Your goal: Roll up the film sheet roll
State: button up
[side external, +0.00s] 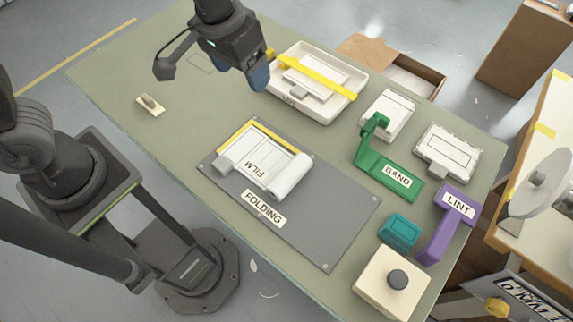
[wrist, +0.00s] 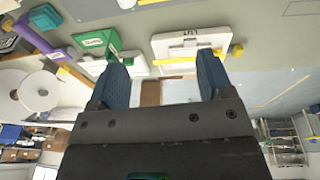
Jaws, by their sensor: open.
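The film sheet (side external: 254,160) lies on the grey folding board (side external: 335,220), with a label reading FILM and a yellow strip along its far edge. Its right end is a white rolled part (side external: 291,176). My gripper (side external: 262,82) is in the air beyond the board, beside the white tray, and away from the film. In the wrist view my gripper (wrist: 160,75) shows two blue fingers spread wide with nothing between them. The film itself is not clearly visible in the wrist view.
A white tray (side external: 326,116) with a yellow bar stands at the back. A green BAND holder (side external: 412,190), purple LINT tool (side external: 437,240), teal block (side external: 399,232) and cream box with a dark knob (side external: 375,295) line the right side. The table's left part is mostly clear.

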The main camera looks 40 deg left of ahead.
jog(key=g, duration=0.2)
send_over(277, 172)
jog(key=d, duration=0.4)
notch_tip(277, 172, down, 12)
jog(key=shift+y, duration=0.4)
notch_tip(277, 172, down, 14)
jog(key=shift+r, duration=0.1)
jog(key=c, duration=1.3)
jog(key=shift+a, duration=2.05)
jog(key=o, duration=1.3)
